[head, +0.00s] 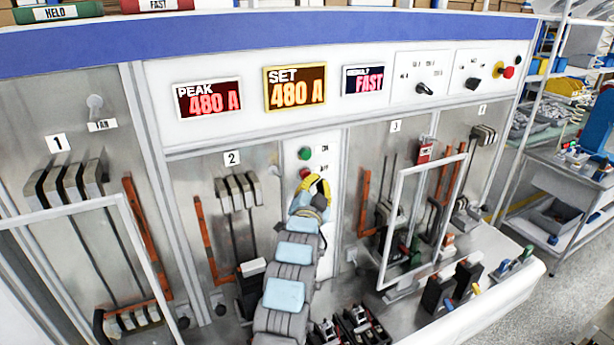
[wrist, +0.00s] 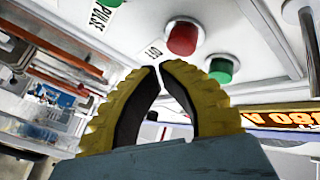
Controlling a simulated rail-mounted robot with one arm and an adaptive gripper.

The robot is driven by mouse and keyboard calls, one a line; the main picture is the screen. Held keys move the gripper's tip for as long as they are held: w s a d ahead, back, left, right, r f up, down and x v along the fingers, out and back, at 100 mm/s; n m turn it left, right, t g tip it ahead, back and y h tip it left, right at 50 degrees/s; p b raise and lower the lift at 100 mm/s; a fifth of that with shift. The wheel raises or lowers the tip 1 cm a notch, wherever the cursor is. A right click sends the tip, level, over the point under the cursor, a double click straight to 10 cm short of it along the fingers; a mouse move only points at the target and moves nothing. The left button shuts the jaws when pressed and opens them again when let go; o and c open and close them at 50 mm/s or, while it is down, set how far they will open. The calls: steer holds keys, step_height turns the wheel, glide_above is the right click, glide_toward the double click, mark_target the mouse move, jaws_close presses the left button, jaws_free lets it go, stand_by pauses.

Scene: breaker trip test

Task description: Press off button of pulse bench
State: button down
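The pulse bench's red off button (head: 305,173) sits on a white panel strip just below the green on button (head: 304,153). In the wrist view the red button (wrist: 183,38) is a domed cap on a pale collar, beside the OFF label (wrist: 154,52), with the green button (wrist: 221,70) to its lower right. My gripper (head: 318,183) has yellow fingers and is in front of the strip, just below the red button in the head view. In the wrist view its fingertips (wrist: 163,66) come together, empty, just short of the red button. Whether they touch it cannot be told.
Displays read PEAK 480 A (head: 208,99), SET 480 A (head: 295,88) and FAST (head: 364,80). A red emergency knob (head: 508,72) is at the upper right. Breaker bay 2 (head: 237,190) is left of my arm; a white-framed guard (head: 400,215) stands at right.

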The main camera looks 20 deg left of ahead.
steer(key=shift+s+d+p, duration=0.7)
steer(key=shift+s+d, duration=1)
steer(key=shift+d, duration=0.2)
